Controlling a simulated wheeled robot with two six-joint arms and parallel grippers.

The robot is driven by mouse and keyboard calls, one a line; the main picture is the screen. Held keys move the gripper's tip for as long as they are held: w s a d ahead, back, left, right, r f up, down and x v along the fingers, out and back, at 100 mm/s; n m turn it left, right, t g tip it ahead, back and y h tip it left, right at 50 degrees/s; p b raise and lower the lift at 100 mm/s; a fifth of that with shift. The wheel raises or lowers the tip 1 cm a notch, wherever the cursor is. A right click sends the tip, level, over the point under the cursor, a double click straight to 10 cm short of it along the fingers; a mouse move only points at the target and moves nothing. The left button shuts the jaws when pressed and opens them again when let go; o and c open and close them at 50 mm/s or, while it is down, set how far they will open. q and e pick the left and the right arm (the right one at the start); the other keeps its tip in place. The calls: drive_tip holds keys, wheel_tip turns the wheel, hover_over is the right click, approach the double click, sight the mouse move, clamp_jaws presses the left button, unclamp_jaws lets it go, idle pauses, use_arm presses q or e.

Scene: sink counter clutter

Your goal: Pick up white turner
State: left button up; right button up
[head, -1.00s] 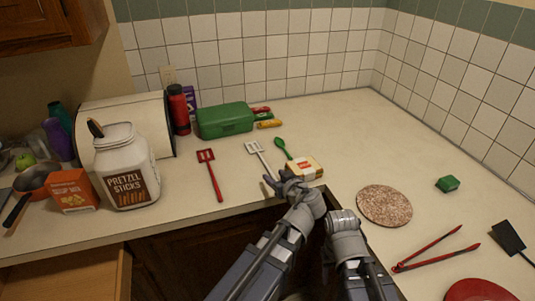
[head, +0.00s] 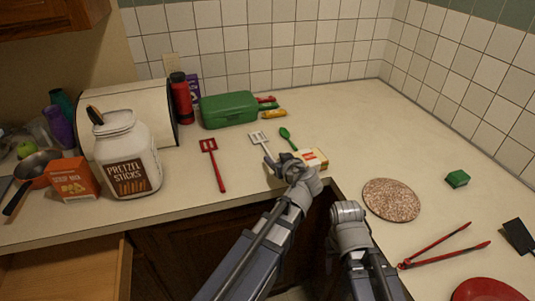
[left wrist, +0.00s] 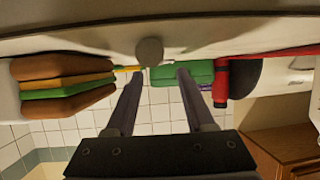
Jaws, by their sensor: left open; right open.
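The white turner (head: 258,138) lies on the counter, its slotted head toward the wall. Its handle runs toward my left gripper and is partly hidden behind it. My left gripper (head: 277,162) is over the near part of the handle, jaws apart. In the left wrist view, my left gripper's two fingers (left wrist: 155,90) are apart with nothing clasped between them.
A red turner (head: 214,165) lies to the left. A green case (head: 229,109) stands behind. A round cork-like mat (head: 391,200) is at right.

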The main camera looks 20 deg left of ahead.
sight(270, 154)
use_arm(q)
drive_tip(key=b+x, duration=0.1)
drive_tip(key=x, duration=0.2)
drive_tip(key=shift+w+a+f, duration=0.1)
drive_tip(key=shift+w+f, duration=0.05)
drive_tip(key=shift+w, duration=0.05)
clamp_jaws()
idle(0.4)
